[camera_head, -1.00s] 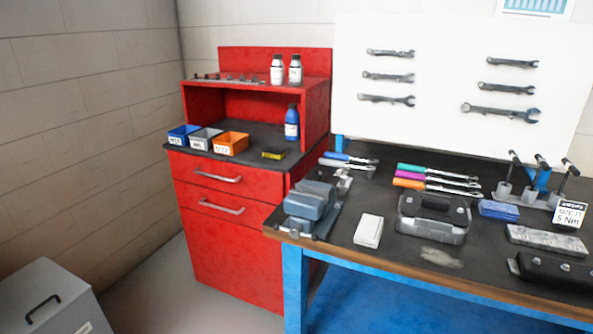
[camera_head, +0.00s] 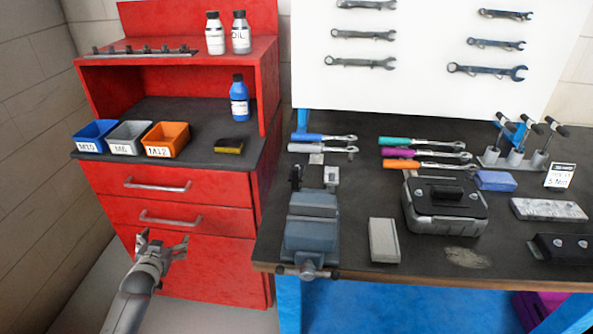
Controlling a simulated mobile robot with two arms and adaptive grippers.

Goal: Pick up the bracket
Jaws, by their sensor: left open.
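A small light-grey metal piece (camera_head: 332,177) lies on the dark workbench top just behind the blue-grey vise (camera_head: 311,228). It looks most like the bracket, but it is too small to be sure. My left gripper (camera_head: 163,241) shows at lower left, in front of the red cabinet's lower front. It is open and empty, its fingers pointing up and away, well left of the workbench and apart from the metal piece. My right gripper is not in view.
The red cabinet (camera_head: 205,279) holds blue, grey and orange bins (camera_head: 166,139). Bare bench top shows along the front edge.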

